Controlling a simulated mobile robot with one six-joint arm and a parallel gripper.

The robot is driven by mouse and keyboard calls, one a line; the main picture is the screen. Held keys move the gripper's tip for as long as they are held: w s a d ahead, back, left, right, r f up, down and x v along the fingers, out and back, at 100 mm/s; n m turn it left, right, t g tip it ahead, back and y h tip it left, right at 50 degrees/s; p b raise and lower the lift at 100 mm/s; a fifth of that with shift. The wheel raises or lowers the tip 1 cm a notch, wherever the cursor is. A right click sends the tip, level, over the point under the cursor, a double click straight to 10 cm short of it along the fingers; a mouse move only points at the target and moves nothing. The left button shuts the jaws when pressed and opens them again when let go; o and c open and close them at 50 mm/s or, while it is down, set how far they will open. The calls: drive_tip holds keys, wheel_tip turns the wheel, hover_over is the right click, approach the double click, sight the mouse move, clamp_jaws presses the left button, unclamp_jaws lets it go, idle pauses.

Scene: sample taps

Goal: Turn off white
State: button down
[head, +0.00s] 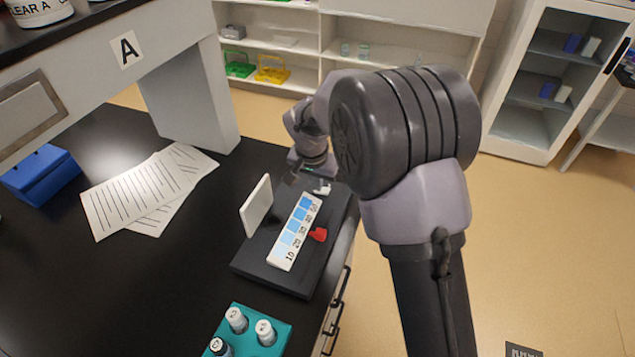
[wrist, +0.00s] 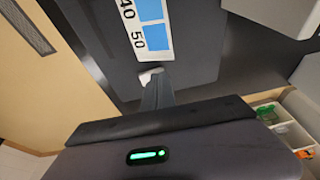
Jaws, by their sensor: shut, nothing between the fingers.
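The white tap (head: 322,188) is a small white handle at the far end of a dark base block (head: 272,272). It also shows in the wrist view as a small white piece (wrist: 149,76) at the fingertips. My gripper (wrist: 157,84) is shut and empty, with its tips over or beside the white handle; I cannot tell whether they touch. In the head view my gripper (head: 318,178) is at the far end of the block. A red tap (head: 318,235) sticks out on the block's right side, nearer the head camera. The white tap's body is mostly hidden.
A card with blue squares and numbers (head: 287,252) lies on the block, beside an upright white panel (head: 257,206). A teal rack (head: 279,335) with bottles stands in front. Papers (head: 125,203) and a blue box (head: 41,173) are left. The bench edge is close on the right.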

drive_tip(key=shift+s+d+f, duration=0.15)
drive_tip(key=shift+f, duration=0.05)
drive_tip(key=shift+s+d, duration=0.15)
drive_tip(key=shift+d, duration=0.15)
drive_tip(key=shift+d+r, duration=0.15)
drive_tip(key=shift+d, duration=0.2)
drive_tip(key=shift+r, duration=0.2)
drive_tip(key=w+p+v, duration=0.1)
drive_tip(key=p+v, duration=0.4)
drive_tip(key=v, duration=0.8)
drive_tip(key=shift+a+r, duration=0.25)
drive_tip(key=shift+r, duration=0.15)
